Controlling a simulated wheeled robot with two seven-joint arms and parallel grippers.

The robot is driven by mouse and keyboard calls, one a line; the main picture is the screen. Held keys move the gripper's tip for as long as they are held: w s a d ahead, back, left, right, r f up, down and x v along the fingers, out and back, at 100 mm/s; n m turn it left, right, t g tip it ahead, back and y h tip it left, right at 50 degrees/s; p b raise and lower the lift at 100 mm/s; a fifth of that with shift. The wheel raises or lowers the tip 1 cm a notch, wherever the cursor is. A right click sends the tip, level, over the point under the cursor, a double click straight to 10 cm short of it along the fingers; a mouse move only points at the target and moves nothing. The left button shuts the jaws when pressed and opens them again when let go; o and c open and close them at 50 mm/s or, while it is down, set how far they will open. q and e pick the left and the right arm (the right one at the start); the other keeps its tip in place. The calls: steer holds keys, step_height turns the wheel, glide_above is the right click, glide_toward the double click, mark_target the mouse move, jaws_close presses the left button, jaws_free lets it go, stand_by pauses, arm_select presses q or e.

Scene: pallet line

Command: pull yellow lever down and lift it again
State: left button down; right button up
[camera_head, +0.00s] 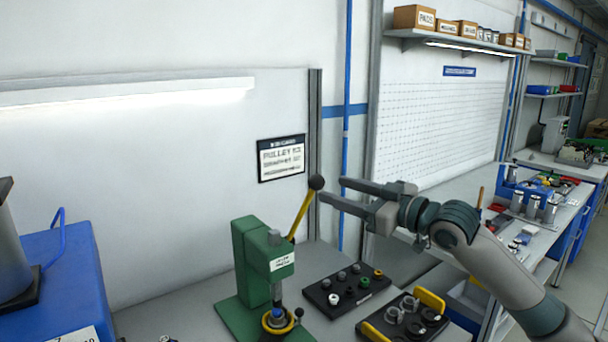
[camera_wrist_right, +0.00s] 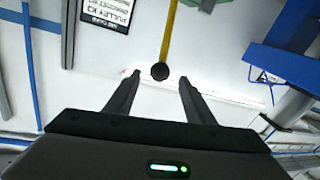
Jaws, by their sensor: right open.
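The yellow lever (camera_head: 301,215) rises, tilted up to the right, from a green press (camera_head: 255,262) on the bench and ends in a black ball knob (camera_head: 316,183). My right gripper (camera_head: 332,189) is open and empty, its fingers pointing left at the knob. In the right wrist view the lever (camera_wrist_right: 169,32) hangs from the top of the picture, its knob (camera_wrist_right: 160,71) between or just beyond the fingertips (camera_wrist_right: 160,79). I cannot tell whether they touch. My left gripper is out of view.
A black tray (camera_head: 318,290) of small parts lies right of the press, with another tray (camera_head: 382,326) with yellow handles in front of it. A blue box (camera_head: 75,262) stands at the left. A wall with a sign (camera_head: 281,158) is behind the press.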

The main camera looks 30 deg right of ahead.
steer(key=p+x, duration=0.4)
steer(key=x, duration=0.6)
steer(key=shift+w+p, duration=0.15)
steer(key=shift+p, duration=0.15)
steer(key=shift+w+a+f, duration=0.1)
steer(key=shift+w, duration=0.25)
jaws_close()
